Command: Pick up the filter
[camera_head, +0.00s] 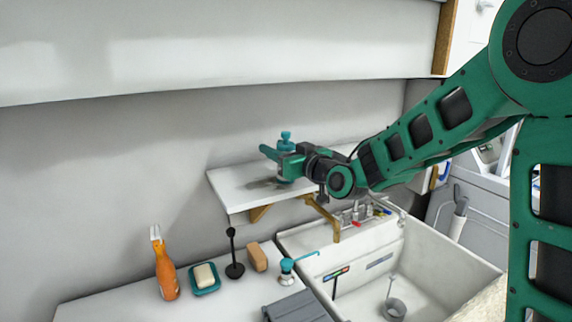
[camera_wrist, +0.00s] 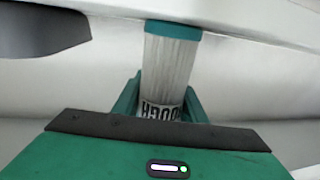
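The filter stands out in the wrist view as a pale, ribbed cylinder (camera_wrist: 170,70) with a teal band at the upper end and dark lettering, upside down in the picture, at the lower end. In the head view a teal knobbed top (camera_head: 286,140), which looks like the filter's, rises above my gripper (camera_head: 279,163) over the small wall shelf; the body is mostly hidden by the gripper. In the wrist view the green fingers of my gripper (camera_wrist: 162,98) stand on both sides of the filter, very close to it. I cannot tell whether they press on it.
The white shelf (camera_head: 232,188) holds no other clear item on its left part. Below, the counter holds an orange bottle (camera_head: 165,275), a soap dish (camera_head: 205,278), a black stand (camera_head: 234,262), a brown block (camera_head: 257,257) and a teal-topped dispenser (camera_head: 287,270). A white sink (camera_head: 440,262) lies right.

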